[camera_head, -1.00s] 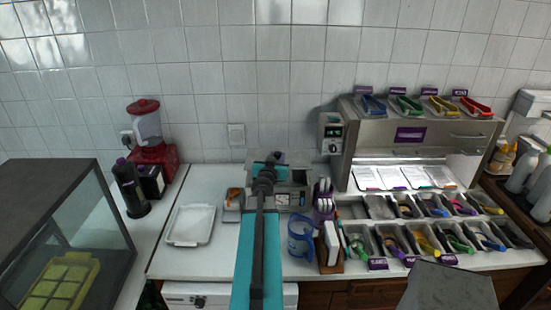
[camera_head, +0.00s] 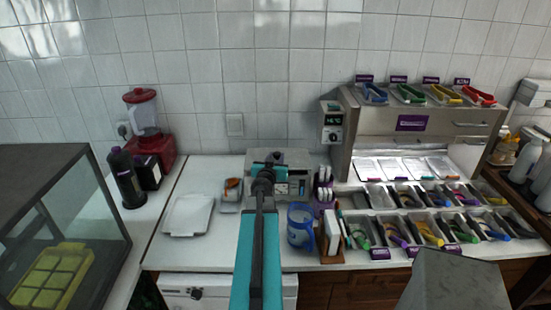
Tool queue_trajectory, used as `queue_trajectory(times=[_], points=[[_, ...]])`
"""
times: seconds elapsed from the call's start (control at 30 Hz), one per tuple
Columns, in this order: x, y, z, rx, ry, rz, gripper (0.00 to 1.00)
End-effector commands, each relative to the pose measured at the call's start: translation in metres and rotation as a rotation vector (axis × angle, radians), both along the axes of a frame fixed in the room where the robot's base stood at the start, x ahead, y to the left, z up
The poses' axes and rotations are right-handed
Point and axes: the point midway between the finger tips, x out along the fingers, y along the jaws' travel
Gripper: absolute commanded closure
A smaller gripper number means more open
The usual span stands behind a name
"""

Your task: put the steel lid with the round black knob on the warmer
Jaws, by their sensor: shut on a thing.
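The warmer (camera_head: 293,188) is a small steel box with a round dial on its front, on the white counter behind my arm. My gripper (camera_head: 269,166) is over the warmer's left part, seen from behind. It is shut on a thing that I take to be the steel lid. A flat grey steel surface (camera_head: 293,158) shows at the warmer's top, around the gripper. I cannot tell whether it is the lid or the warmer's own top, nor whether the lid touches the warmer. The black knob is hidden by the gripper.
The topping station (camera_head: 408,140) with tongs fills the right side. A white tray (camera_head: 188,215) lies at left, with a red blender (camera_head: 147,125) behind it.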

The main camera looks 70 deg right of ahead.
Motion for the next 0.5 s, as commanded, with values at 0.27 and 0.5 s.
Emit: queue_trajectory(times=[0.27,0.5], points=[[0.000,0.000,-0.015,0.000,0.000,0.000,1.00],[0.001,0.000,-0.017,0.000,0.000,0.001,1.00]])
